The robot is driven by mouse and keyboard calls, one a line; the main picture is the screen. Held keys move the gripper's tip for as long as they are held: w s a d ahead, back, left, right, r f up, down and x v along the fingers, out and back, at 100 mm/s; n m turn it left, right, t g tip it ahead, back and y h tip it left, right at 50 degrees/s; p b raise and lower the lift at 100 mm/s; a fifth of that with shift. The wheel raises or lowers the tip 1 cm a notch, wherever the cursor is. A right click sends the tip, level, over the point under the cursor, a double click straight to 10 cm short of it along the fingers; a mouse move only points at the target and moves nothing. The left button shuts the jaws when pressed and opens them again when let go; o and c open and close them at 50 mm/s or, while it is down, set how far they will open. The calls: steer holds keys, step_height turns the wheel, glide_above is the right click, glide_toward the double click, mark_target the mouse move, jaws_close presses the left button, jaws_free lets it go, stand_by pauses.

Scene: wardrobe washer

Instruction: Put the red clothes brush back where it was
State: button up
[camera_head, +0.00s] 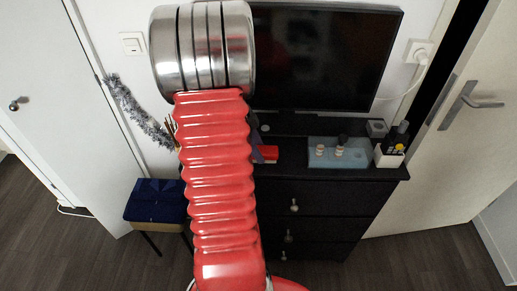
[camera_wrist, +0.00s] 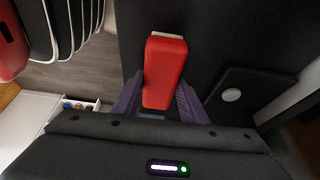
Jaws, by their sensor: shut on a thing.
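The red clothes brush (camera_wrist: 165,72) is between the purple fingers of my gripper (camera_wrist: 157,98) in the wrist view, with a pale strip at its far end. The gripper is shut on it. In the head view, a part of the red brush (camera_head: 268,153) shows just right of my arm, over the black dresser top (camera_head: 290,171). My arm hides most of the gripper there. Whether the brush touches the dresser top I cannot tell.
A television (camera_head: 325,60) stands at the back of the dresser. A pale blue tray (camera_head: 350,163) with small bottles lies to the right, beside a white holder (camera_head: 388,157) with dark bottles. A blue-topped stool (camera_head: 155,203) stands to the left.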

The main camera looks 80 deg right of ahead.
steer(key=o, duration=1.2)
steer(key=shift+c, duration=0.2)
steer(key=shift+o, duration=0.6)
steer(key=shift+o, duration=1)
steer(key=shift+r, duration=4.9)
steer(key=shift+r, duration=0.1)
steer(key=v, duration=1.3)
steer(key=shift+w+r, duration=0.2)
steer(key=shift+r, duration=0.05)
